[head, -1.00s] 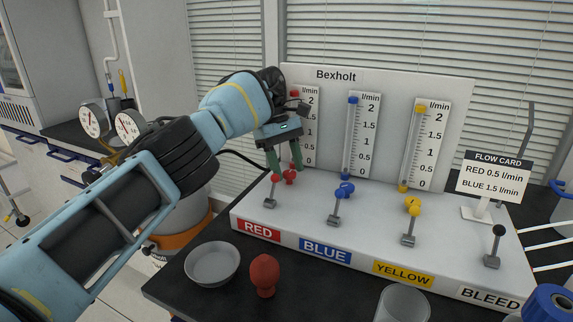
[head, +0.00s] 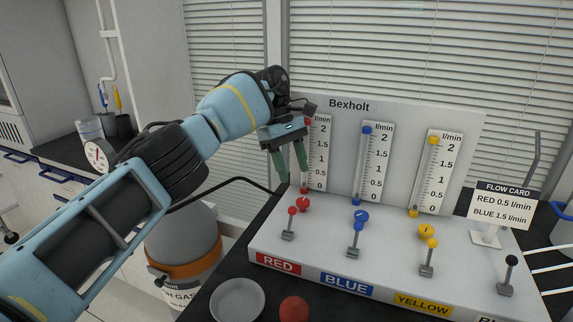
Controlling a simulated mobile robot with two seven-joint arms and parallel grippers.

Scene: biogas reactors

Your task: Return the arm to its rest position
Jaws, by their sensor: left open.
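My left gripper (head: 292,178) is open and empty, fingers pointing down, in front of the left end of the Bexholt panel (head: 400,110). Its fingertips are just above and behind the red valve knob (head: 303,203); I cannot tell whether they touch anything. The red lever (head: 290,224) stands in front of that knob. The blue knob (head: 361,216) and yellow knob (head: 426,231) are to the right. My left arm reaches in from the lower left. My right gripper is out of view.
A flow card (head: 501,205) stands at the right, reading red 0.5 and blue 1.5. The bleed lever (head: 508,276) is at the front right. A grey dish (head: 237,300) and a red bulb (head: 294,309) lie at the front edge. A gas container (head: 185,248) stands left, below the bench.

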